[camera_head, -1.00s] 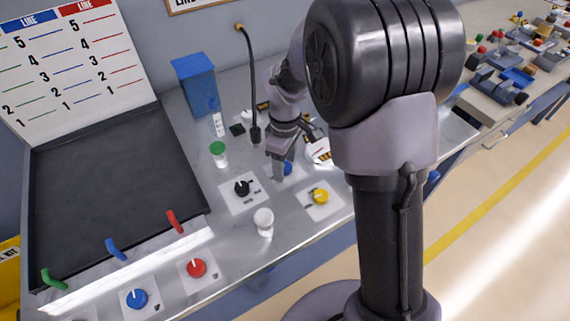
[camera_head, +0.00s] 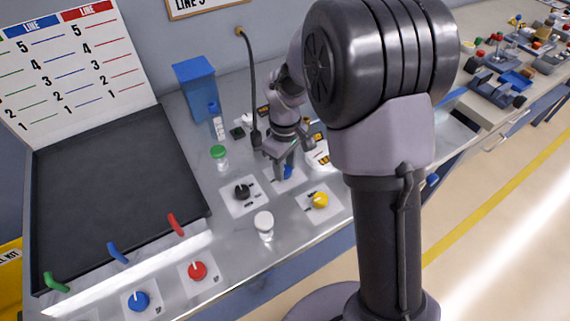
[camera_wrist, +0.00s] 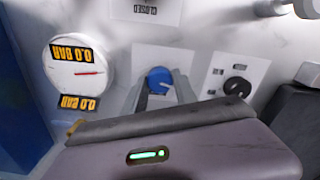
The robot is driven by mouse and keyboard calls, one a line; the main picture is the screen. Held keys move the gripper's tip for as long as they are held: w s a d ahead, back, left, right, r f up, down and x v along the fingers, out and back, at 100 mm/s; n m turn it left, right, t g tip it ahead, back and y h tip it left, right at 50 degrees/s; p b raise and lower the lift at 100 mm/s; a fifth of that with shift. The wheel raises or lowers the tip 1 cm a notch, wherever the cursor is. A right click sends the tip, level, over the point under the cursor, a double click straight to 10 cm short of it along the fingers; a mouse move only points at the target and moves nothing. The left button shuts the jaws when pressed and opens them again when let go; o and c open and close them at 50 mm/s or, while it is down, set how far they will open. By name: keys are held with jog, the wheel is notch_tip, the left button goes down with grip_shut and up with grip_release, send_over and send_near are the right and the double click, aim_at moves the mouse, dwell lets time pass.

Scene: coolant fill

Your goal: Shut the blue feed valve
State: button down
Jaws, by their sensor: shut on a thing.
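The blue valve knob (camera_wrist: 158,79) sits on a white plate (camera_wrist: 192,57) in the wrist view, between the two fingers of my gripper (camera_wrist: 160,90). My gripper is shut on this knob. In the head view my gripper (camera_head: 280,168) points down at the same blue knob (camera_head: 288,172), which its fingers partly hide. The knob's pointer mark is too small to read for its setting. A round white gauge (camera_wrist: 80,65) beside it has a red needle and upside-down labels reading 0.0 BAR.
A black knob (camera_head: 242,191) and a yellow knob (camera_head: 320,200) stand close by. A white-capped jar (camera_head: 264,224) and a green-capped jar (camera_head: 219,157) stand on the bench. Another blue knob (camera_head: 137,301) and a red knob (camera_head: 198,271) are at the front left. A dark hose (camera_head: 251,90) hangs behind.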

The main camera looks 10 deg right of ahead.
jog(key=m, duration=0.3)
jog(key=shift+m+p, duration=0.3)
jog(key=shift+p, duration=0.05)
jog(key=m, duration=0.3)
jog(key=shift+m, duration=0.3)
jog(key=m, duration=0.3)
jog(key=shift+m, duration=2.2)
jog(key=c, duration=1)
grip_release()
jog(key=shift+o, duration=0.2)
